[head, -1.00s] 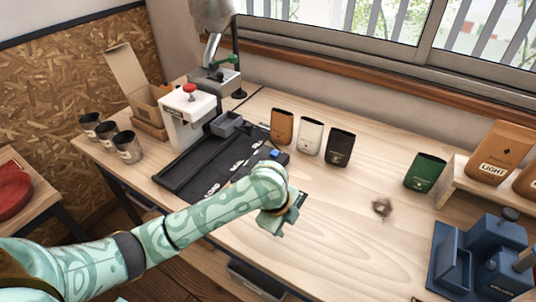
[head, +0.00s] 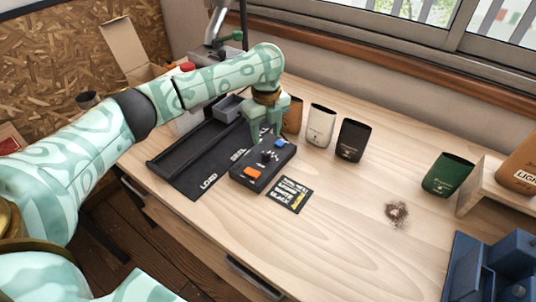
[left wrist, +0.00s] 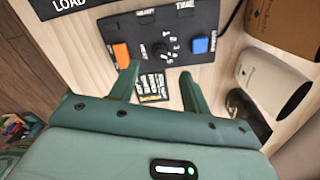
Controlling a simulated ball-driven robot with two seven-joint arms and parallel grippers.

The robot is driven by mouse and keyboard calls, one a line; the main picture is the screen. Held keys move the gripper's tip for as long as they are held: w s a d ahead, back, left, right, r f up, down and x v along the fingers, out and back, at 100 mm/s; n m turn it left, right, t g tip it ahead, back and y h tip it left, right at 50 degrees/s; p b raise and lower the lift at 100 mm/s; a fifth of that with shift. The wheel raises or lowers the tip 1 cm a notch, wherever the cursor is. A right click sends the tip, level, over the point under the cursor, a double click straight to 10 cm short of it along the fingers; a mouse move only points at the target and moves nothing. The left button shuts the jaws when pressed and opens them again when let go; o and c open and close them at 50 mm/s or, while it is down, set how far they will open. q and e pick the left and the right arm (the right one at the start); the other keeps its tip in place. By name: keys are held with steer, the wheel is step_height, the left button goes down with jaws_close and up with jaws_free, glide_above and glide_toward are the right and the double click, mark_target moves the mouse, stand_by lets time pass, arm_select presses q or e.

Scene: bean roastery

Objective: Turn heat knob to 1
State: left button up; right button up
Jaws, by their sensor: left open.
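The heat knob (left wrist: 160,47) is a small dark dial with white marks around it, on a black control box (left wrist: 125,27) between an orange button (left wrist: 121,55) and a blue button (left wrist: 200,45). Its exact setting is too small to read. The box (head: 248,181) lies on the table in the head view, where the gripper partly covers its far side. My left gripper (head: 266,138) is open and empty above the box. In the left wrist view its two fingertips (left wrist: 159,72) point toward the dial and show apart from it. My right gripper is not in view.
A black tray marked LOAD (head: 205,168) lies left of the box and a label card (head: 289,194) to its right. White (head: 320,126), black (head: 353,140) and green (head: 447,174) bags stand behind and right.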

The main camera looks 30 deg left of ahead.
mark_target(267, 153)
arm_select(q)
step_height(267, 153, down, 7)
steer(key=shift+f+b, duration=0.2)
steer(key=shift+b, duration=1)
steer(key=shift+r, duration=0.1)
steer(key=c, duration=1)
